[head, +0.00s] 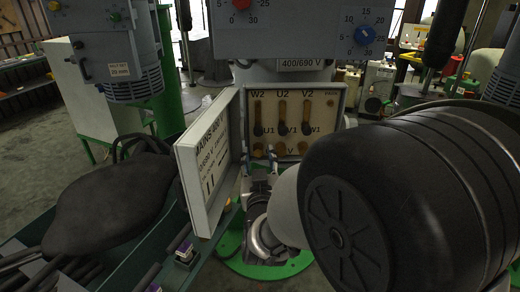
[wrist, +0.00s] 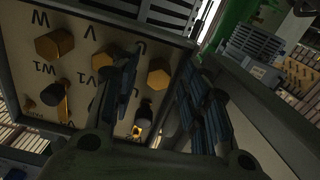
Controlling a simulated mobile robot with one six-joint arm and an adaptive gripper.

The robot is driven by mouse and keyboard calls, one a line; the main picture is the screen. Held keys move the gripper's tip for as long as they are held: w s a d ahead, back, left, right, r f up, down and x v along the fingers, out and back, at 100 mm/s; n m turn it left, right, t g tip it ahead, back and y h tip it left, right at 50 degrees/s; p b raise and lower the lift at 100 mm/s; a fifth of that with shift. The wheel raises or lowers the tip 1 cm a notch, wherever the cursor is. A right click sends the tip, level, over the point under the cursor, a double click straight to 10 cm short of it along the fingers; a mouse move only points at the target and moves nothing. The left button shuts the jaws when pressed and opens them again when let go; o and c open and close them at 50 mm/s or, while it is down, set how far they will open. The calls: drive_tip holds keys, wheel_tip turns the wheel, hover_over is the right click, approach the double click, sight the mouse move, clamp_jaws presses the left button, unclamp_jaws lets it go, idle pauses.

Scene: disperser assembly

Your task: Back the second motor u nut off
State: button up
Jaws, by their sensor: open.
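The open terminal box (head: 338,98) has brass pieces and black studs, with rows marked W2, U2, V2 and U1, V1, W1. The wrist view shows its panel (wrist: 80,112) upside down. There, a brass hex nut (wrist: 159,78) sits near the letter U. My gripper (wrist: 160,95) is open, with one dark finger on each side of this nut in the picture; I see no contact. Other brass hex nuts sit near V (wrist: 106,64) and W (wrist: 54,43). In the head view my gripper (head: 259,172) is just below the panel's lower edge.
The box's hinged cover (head: 207,160) stands open close left of my gripper. A control panel (head: 300,30) with red and blue knobs hangs above. A green round base (head: 232,258) is below. A dark tray with tools lies at lower left.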

drive_tip(key=shift+s, duration=0.1)
drive_tip(key=shift+c, duration=0.3)
clamp_jaws()
